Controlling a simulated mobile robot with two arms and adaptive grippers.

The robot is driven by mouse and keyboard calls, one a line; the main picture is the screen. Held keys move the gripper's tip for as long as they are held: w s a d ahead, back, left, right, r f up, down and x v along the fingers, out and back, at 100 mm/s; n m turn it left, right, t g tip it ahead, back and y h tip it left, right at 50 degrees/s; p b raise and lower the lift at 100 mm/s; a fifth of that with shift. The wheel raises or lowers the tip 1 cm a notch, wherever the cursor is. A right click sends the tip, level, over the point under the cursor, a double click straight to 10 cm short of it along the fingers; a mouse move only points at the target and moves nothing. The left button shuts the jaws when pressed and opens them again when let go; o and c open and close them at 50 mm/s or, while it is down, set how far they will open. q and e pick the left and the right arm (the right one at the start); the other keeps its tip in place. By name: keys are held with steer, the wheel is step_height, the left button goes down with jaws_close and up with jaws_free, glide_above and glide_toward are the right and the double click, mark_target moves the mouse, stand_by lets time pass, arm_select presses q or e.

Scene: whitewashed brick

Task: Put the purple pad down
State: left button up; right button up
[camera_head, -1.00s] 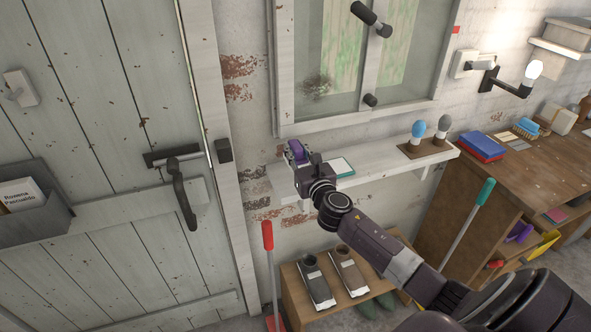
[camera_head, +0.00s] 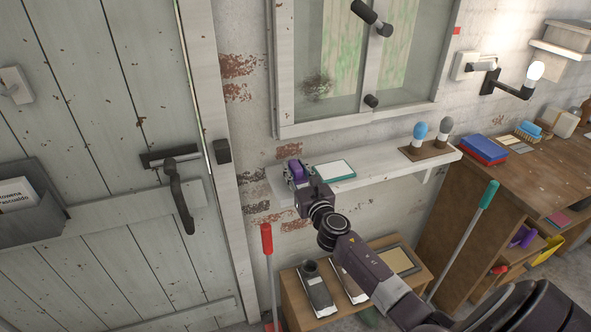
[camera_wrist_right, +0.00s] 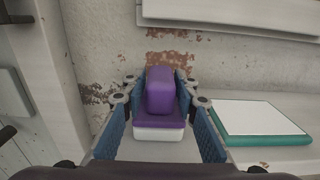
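The purple pad (camera_head: 295,170) has a raised purple grip and a white underside. It is at the left end of the white wall shelf (camera_head: 375,160), upright, and seems to rest on it. My right gripper (camera_head: 298,171) is around it. In the right wrist view the pad (camera_wrist_right: 160,110) sits between the two blue-lined fingers (camera_wrist_right: 160,105), which look spread with narrow gaps beside it. My left gripper is not in view.
A teal-edged white pad (camera_head: 333,170) lies just right on the shelf. A holder with a blue-topped and a grey-topped tool (camera_head: 419,131) stands farther right. The window frame is above, the door with its handle (camera_head: 180,195) left, and a low bench (camera_head: 405,262) below.

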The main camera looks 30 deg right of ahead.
steer(key=shift+o, duration=0.8)
steer(key=shift+r, duration=0.25)
steer(key=b+v, duration=0.1)
steer(key=v, duration=1.1)
